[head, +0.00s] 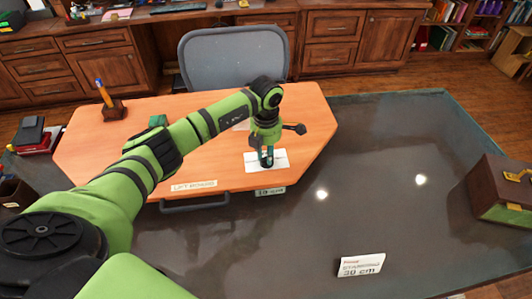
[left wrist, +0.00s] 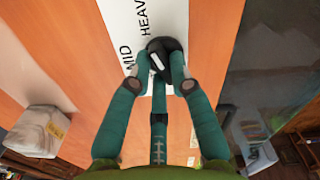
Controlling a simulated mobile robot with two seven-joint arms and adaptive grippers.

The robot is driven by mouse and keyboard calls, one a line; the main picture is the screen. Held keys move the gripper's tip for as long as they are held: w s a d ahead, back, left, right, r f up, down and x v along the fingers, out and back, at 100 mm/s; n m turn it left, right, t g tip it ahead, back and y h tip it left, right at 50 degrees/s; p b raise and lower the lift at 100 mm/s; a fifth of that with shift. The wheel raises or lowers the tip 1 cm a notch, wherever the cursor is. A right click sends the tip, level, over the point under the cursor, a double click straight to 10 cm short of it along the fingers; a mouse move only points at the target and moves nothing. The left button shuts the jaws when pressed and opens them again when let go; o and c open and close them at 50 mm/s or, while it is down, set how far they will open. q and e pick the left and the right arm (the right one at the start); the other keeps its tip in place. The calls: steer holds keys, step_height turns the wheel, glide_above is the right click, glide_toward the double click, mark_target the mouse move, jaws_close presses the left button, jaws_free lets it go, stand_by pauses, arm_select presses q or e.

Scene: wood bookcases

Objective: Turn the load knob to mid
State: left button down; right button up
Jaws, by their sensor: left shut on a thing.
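The load knob (left wrist: 166,50) is a small black knob with a white pointer mark, seen in the left wrist view. It sits on a white label plate (left wrist: 120,40) that reads MID and HEAVY. The white mark is on the knob's left side, the side nearer MID; I cannot tell its exact setting. My left gripper (left wrist: 165,80) is shut on the knob, with teal fingers around it. In the head view the left gripper (head: 267,160) points down onto the white plate (head: 281,156) on the orange desktop, and its fingers hide most of the knob. My right gripper is not in view.
The orange desktop (head: 200,120) has a front handle (head: 195,206) and small labels. A grey chair (head: 235,58) stands behind it. A pen stand (head: 113,110) is at the left. A brown and green case (head: 500,190) and a card (head: 361,265) lie on the dark glass tabletop.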

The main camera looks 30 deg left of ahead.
arm_select(q)
steer(key=shift+n, duration=0.3)
steer(key=n, duration=0.3)
steer(key=shift+s+b, duration=0.1)
steer(key=shift+b, duration=0.25)
steer(key=n, duration=0.3)
steer(key=shift+s+n, duration=0.1)
steer(key=shift+n, duration=0.2)
steer(key=n, duration=0.6)
steer(key=shift+s, duration=0.1)
steer(key=shift+n, duration=0.3)
steer(key=c, duration=1.1)
jaws_free()
